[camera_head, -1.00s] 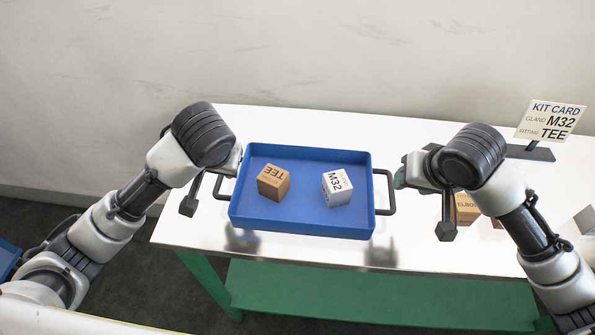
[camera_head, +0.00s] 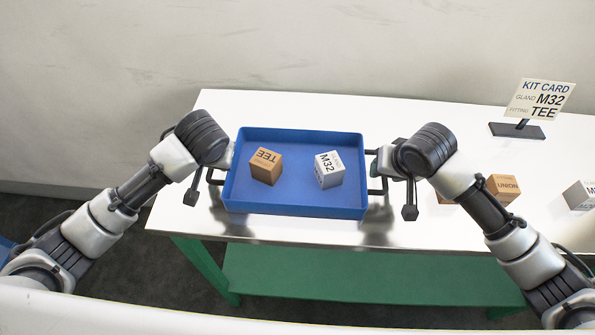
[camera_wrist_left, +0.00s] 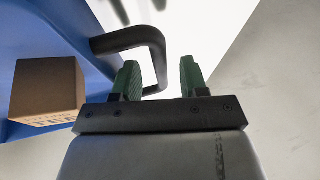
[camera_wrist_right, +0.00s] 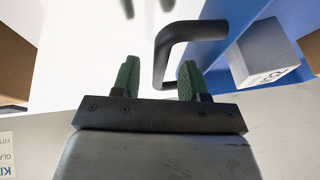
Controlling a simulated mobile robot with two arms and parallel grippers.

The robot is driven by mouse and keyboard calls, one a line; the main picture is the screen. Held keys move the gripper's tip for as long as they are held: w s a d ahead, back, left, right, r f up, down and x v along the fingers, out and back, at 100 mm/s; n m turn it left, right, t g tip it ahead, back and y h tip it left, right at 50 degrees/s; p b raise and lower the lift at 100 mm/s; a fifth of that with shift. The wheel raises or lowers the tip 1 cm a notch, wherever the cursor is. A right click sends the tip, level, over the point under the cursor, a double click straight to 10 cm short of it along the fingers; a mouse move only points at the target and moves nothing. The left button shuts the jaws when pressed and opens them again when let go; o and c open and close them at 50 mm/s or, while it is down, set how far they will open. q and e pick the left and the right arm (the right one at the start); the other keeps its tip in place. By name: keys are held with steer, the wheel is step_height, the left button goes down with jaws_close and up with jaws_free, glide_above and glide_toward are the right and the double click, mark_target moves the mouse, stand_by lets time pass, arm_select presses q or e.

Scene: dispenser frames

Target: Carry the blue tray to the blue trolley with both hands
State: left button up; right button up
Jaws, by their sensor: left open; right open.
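The blue tray (camera_head: 295,209) sits on the white table near its front edge, with a brown TEE cube (camera_head: 265,166) and a silver M32 cube (camera_head: 329,170) in it. It has a dark handle at each end. My left gripper (camera_wrist_left: 158,78) is open at the left handle (camera_wrist_left: 135,38), whose bar reaches between the green fingers. The blue trolley is not clearly seen; a blue edge (camera_head: 6,250) shows at far left.
The white table (camera_head: 440,130) stands against a wall, with a green shelf (camera_head: 370,275) below. A kit card (camera_head: 540,99) reading M32 and TEE stands at back right. A UNION cube (camera_head: 504,188) and a silver cube (camera_head: 580,195) lie right of the tray.

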arm_select(q)
steer(key=shift+x, duration=1.05)
arm_select(e)
steer(key=shift+x, duration=1)
arm_select(q)
jaws_close()
arm_select(e)
jaws_close()
arm_select(q)
steer(key=shift+r, duration=0.1)
